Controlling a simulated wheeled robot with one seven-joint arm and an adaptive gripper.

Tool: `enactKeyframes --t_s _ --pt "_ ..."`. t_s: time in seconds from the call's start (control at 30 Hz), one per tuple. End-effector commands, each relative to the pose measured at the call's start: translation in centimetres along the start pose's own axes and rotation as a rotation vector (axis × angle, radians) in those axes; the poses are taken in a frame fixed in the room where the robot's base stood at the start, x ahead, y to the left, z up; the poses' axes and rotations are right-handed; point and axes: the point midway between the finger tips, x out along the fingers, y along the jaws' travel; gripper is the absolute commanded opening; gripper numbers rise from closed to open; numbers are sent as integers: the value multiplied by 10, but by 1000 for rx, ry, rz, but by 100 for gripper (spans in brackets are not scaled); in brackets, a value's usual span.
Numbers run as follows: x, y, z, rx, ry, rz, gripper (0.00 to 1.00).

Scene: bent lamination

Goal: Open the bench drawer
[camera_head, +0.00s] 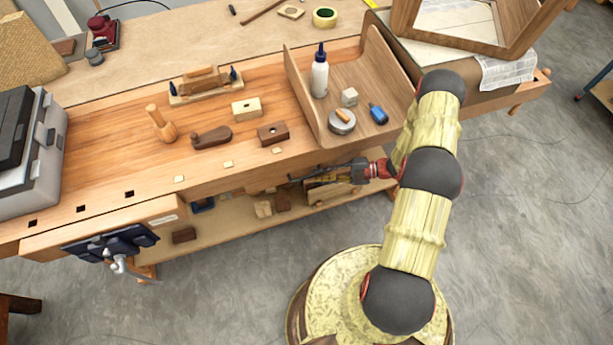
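The wooden workbench (85,180) runs across the view. No drawer front with a clear handle shows; a wooden front piece (60,237) with a pale label strip juts out at the bench's left front, but I cannot tell whether it is a drawer. My gripper (293,180) is beside the bench's front edge, right of the middle, and points left. It is small and seen from above against the lower shelf, so its finger opening is unclear. No object shows clearly between its fingers. My arm comes in from the lower right and covers part of the bench's right front.
A dark vise (112,243) with a metal handle projects at the left front. A lower shelf (220,222) holds wooden blocks. Planes, a mallet (160,124) and a wooden tray (375,75) with a glue bottle (319,72) occupy the top. Floor in front is clear.

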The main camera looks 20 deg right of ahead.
Motion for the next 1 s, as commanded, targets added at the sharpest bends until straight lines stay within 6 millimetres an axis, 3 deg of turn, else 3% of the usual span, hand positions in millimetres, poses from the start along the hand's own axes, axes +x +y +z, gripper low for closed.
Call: enactKeyframes --t_s 0.2,0.4,0.73,1.0 --pt "36 -2 0 0 2 -3 16" --pt "55 -2 0 -1 2 -2 16" --pt "58 -1 0 -2 0 -1 16" --pt "58 -1 0 -2 0 -1 2"
